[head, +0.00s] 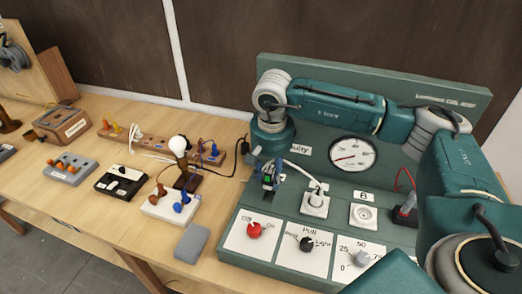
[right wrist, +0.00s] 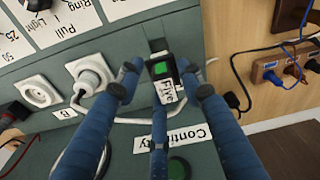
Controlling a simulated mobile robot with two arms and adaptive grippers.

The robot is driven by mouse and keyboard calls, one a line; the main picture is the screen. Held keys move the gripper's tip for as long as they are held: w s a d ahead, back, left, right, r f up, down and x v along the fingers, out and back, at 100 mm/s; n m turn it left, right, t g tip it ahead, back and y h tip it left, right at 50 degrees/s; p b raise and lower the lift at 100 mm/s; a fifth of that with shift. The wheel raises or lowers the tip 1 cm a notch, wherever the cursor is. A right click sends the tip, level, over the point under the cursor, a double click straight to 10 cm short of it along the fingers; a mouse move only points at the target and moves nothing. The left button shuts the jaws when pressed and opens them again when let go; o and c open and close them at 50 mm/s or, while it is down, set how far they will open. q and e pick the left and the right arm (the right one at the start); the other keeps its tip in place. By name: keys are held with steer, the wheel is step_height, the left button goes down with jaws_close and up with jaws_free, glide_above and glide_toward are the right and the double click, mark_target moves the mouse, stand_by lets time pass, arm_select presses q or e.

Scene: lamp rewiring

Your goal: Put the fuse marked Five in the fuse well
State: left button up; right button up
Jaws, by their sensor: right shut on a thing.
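My right gripper (head: 269,172) reaches down over the left part of the green test panel (head: 258,242). Its blue fingers are shut on a small black fuse with a green square, marked Five (right wrist: 163,76) in the right wrist view. The fuse also shows between the fingers in the head view (head: 267,181). A small dark and grey fitting (right wrist: 157,45) shows on the panel right by the fuse's end; I cannot tell whether it is the fuse well or whether the fuse touches it. My left gripper is not in view.
The panel carries a dial (head: 352,154), a socket with a white plug (head: 316,202), a socket marked B (head: 364,214) and several knobs. A bulb on a stand (head: 180,148), a white block with pegs (head: 171,204) and a grey block (head: 192,243) stand left of it.

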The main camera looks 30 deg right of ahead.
mark_target(270, 187)
steer(key=shift+f+b, duration=0.35)
steer(key=shift+f, duration=0.25)
steer(key=shift+f+b, duration=0.3)
steer(key=shift+f, duration=0.45)
steer(key=shift+d+f+b, duration=0.1)
steer(key=shift+f+b, duration=0.4)
steer(key=shift+f, duration=0.2)
steer(key=shift+f+b, duration=0.3)
steer(key=shift+f, duration=0.05)
steer(key=shift+f+b, duration=0.5)
steer(key=shift+f, duration=0.2)
arm_select(q)
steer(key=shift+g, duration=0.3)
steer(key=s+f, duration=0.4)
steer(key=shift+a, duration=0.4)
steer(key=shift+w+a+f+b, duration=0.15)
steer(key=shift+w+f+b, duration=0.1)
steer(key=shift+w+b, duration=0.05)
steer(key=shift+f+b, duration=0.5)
steer(key=shift+b, duration=0.05)
arm_select(e)
steer(key=shift+f, duration=0.5)
